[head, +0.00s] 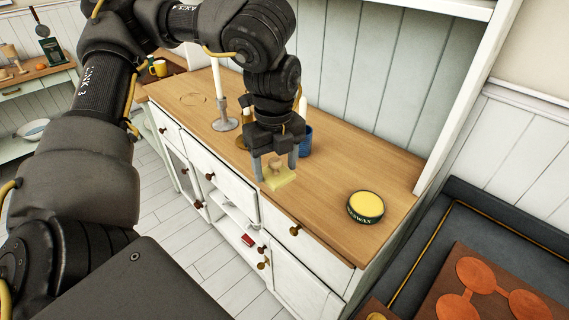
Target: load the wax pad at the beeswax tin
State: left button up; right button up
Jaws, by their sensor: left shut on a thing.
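The beeswax tin (366,208) is a round dark tin with yellow wax showing at its open top. It stands on the wooden counter top near the front right. My left gripper (274,167) points down over the counter, left of the tin and apart from it. It is shut on the wax pad (279,181), a pale yellow pad with a small knob-like grip between the fingers. Whether the pad touches the counter I cannot tell. My right gripper is not in view.
A blue mug (304,142) stands just behind my left gripper, partly hidden. A candlestick with a white candle (217,80) stands further left on the counter (330,180). The counter between pad and tin is clear. The white back panel rises behind.

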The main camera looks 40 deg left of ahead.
pick_arm(q)
jog(key=o, duration=0.5)
jog(key=shift+c, duration=0.2)
jog(key=c, duration=0.4)
jog(key=shift+w+d+n, duration=0.15)
jog(key=shift+d+n, duration=0.05)
jog(key=shift+n, duration=0.3)
jog(key=shift+w+d+n, duration=0.25)
jog(key=shift+n, duration=0.45)
jog(key=w+d+n, duration=0.1)
jog(key=d+n, duration=0.1)
jog(key=n, duration=0.3)
jog(key=w+d+n, duration=0.2)
jog(key=d+n, duration=0.1)
jog(key=n, duration=0.3)
jog(key=w+d+n, duration=0.2)
jog(key=n, duration=0.3)
jog(key=shift+w+d+f+n, duration=0.15)
jog(key=shift+d+n, duration=0.1)
jog(key=shift+n, duration=0.15)
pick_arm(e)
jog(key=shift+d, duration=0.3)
